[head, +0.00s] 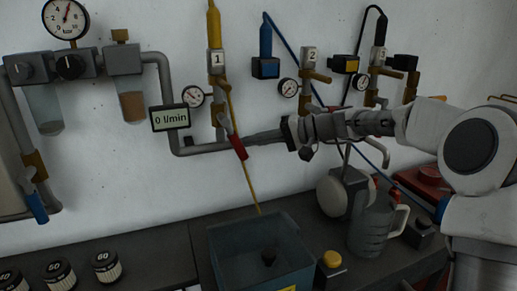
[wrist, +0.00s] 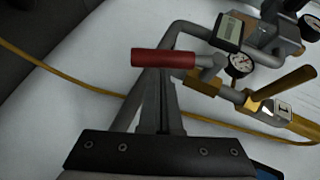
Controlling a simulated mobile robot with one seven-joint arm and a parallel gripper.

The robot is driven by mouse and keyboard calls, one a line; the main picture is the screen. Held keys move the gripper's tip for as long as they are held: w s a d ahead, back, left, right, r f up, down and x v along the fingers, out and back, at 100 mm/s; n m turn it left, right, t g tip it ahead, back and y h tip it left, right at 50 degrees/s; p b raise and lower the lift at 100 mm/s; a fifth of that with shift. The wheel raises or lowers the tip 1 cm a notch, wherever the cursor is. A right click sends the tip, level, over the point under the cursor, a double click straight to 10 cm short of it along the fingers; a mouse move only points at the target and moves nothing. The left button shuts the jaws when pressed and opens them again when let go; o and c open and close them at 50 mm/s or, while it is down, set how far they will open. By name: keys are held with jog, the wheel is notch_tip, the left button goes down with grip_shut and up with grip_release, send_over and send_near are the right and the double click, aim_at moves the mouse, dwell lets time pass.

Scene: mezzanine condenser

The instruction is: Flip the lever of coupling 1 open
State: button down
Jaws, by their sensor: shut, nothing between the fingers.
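Coupling 1 (head: 217,60) is on the wall at the upper middle in the head view, with its plate marked 1. Its plate (wrist: 282,107) shows at the right in the wrist view, with a brass lever (wrist: 288,82) sticking out beside it. A red-handled lever (head: 238,147) sits lower on the same pipe and shows in the wrist view (wrist: 163,58). My gripper (head: 253,138) is shut and empty, close to the red handle. In the wrist view its fingertips (wrist: 160,78) lie just below that handle. I cannot tell whether they touch it.
A thin yellow hose (head: 247,180) hangs towards an open blue bin (head: 228,250). A gauge (head: 193,97) and a 0 l/min display (head: 170,118) are left of the pipe. Coupling 2 (head: 309,57) and coupling 3 (head: 378,56) are to the right. A jug (head: 372,226) stands on the bench.

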aim_at(244, 151)
jog(key=shift+s+a+f+m+y+b, duration=0.35)
jog(key=shift+a+f+y+b, duration=0.3)
jog(key=shift+b, duration=0.55)
jog(key=shift+s+a+f+m+y+b, duration=0.35)
jog(key=shift+a+f+y+b, duration=0.25)
jog(key=shift+b, duration=0.55)
jog(key=shift+a, duration=0.1)
jog(key=s+d, duration=0.1)
jog(key=d, duration=0.6)
jog(key=shift+d+r+p, duration=0.3)
jog(key=shift+r, duration=0.05)
